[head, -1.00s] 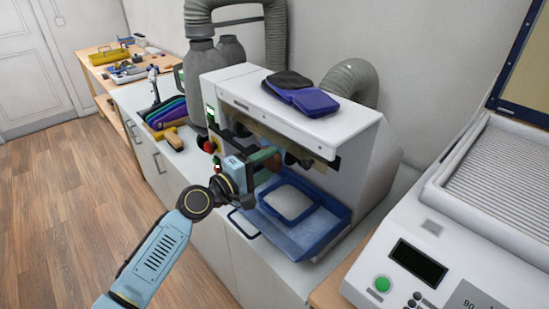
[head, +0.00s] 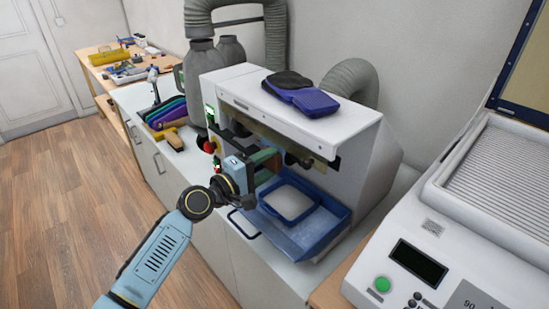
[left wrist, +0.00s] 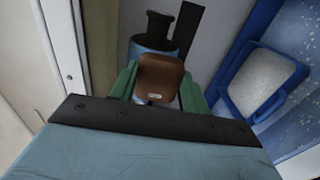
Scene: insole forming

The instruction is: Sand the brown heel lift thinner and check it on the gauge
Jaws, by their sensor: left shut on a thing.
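The brown heel lift (left wrist: 160,78) shows in the left wrist view between the two green fingers of my left gripper (left wrist: 158,86), which is shut on it. In the head view my left gripper (head: 262,163) is at the front opening of the white sanding machine (head: 290,110), above its blue tray (head: 315,237). The heel lift is hidden or too small to make out there. A dark cylinder (left wrist: 157,30) of the machine shows just beyond the lift; I cannot tell whether they touch. My right gripper is not in view. I cannot make out the gauge for certain.
A pale pad (head: 288,203) lies in the blue tray. Dark and purple items (head: 298,92) lie on the machine's top. A grey hose (head: 350,85) runs behind it. A white device with a green button (head: 382,284) stands at right. Colored sheets (head: 165,113) stand at left.

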